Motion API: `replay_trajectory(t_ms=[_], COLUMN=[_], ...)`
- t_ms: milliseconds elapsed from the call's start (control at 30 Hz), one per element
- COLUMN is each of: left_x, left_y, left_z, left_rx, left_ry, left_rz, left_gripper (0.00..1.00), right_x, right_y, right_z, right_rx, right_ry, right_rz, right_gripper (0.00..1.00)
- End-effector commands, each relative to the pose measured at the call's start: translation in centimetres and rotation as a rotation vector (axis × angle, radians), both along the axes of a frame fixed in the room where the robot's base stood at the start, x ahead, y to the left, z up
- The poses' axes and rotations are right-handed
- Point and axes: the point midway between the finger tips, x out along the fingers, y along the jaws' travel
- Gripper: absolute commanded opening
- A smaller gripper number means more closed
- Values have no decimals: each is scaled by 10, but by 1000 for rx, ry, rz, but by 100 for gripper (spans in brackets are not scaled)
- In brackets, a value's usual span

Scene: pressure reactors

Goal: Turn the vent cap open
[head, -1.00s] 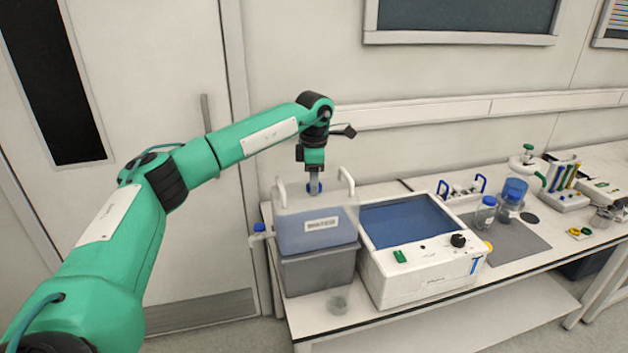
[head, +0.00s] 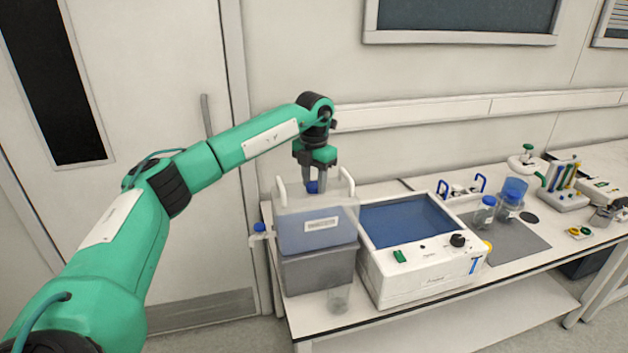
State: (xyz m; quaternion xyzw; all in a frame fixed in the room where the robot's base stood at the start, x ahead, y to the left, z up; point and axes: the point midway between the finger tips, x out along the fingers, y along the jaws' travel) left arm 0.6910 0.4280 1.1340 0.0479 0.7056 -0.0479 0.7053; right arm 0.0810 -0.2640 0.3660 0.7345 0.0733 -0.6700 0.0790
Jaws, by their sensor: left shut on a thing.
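The vent cap (head: 312,187) is a small blue knob on top of a translucent carboy (head: 290,240) with a barcode label and two white handles. My left gripper (head: 314,186) points straight down from above, its two grey fingers on either side of the cap and shut on it. The lower part of the cap is partly hidden by the fingers and the carboy's top. My right gripper is not in the view.
The carboy stands on a grey box (head: 318,274) at the bench's left end. A white bath (head: 425,279) with a blue top is close on its right. A clear beaker (head: 339,298) stands in front. Bottles (head: 484,215) stand further right.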

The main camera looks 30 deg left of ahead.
Motion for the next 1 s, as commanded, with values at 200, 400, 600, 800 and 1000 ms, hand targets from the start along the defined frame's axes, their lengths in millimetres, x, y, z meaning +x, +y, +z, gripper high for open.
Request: replay_trajectory(t_ms=[200, 400, 600, 800, 1000], left_x=[1, 1, 1, 0, 0], left_y=[0, 0, 0, 0, 0], left_z=[1, 1, 1, 1, 1], left_rx=[0, 0, -1, -1, 0], left_ry=[-3, -3, -3, -3, -2], left_rz=[68, 89, 91, 90, 89], left_gripper=[15, 15, 15, 49, 60], right_x=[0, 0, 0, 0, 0], right_y=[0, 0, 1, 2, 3], right_z=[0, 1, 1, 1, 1], right_rx=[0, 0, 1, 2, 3], right_ry=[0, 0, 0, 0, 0], right_rz=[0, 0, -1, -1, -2], right_gripper=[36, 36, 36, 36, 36])
